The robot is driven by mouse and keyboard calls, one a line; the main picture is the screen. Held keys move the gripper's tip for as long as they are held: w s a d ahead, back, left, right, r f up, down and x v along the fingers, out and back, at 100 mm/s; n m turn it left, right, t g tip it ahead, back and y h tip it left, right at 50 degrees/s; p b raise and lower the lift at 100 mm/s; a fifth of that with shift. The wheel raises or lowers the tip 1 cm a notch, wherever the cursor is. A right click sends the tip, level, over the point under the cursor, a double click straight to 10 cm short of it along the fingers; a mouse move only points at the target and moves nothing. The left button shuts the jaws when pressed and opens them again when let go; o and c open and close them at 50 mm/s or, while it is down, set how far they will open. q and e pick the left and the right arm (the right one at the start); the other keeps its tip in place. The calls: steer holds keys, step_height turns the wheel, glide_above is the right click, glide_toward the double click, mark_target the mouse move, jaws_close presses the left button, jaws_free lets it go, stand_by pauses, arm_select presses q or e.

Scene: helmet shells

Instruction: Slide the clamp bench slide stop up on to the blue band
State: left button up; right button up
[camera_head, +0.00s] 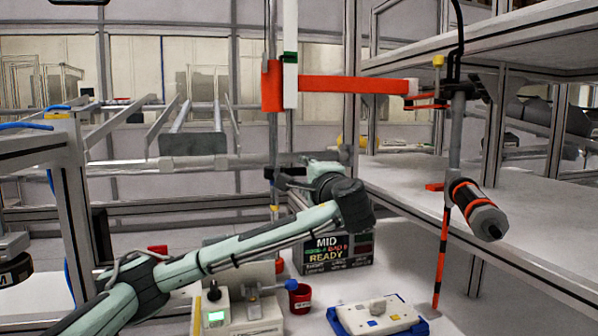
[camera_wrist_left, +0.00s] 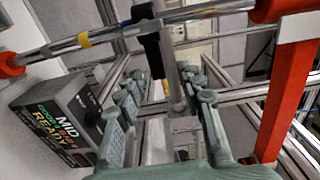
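The slide stop (camera_wrist_left: 152,42) is a black block on a chrome post (camera_wrist_left: 120,32) in the left wrist view; a grey stem hangs from it. In the head view a black part that looks like the stop (camera_head: 286,177) sits low on the post, above a yellow band (camera_head: 275,208). My left gripper (camera_wrist_left: 168,98) has its pale green fingers apart, with the stem's end seen between them; I see no grip on it. In the head view my left gripper (camera_head: 294,178) is beside the post, partly hidden by its wrist. I cannot make out a blue band. My right gripper is out of view.
A red clamp arm (camera_head: 345,85) spans the upper post beside a white strip with a green band (camera_head: 290,57). A display (camera_head: 333,245) reading MID and READY stands behind the forearm. A driver (camera_head: 478,210) hangs at right. A red cup (camera_head: 300,298) and blue-edged tray (camera_head: 378,316) stand in front.

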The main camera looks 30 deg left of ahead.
arm_select(q)
steer(key=v, duration=0.6)
steer(key=shift+s+d, duration=0.15)
steer(key=shift+f, duration=0.1)
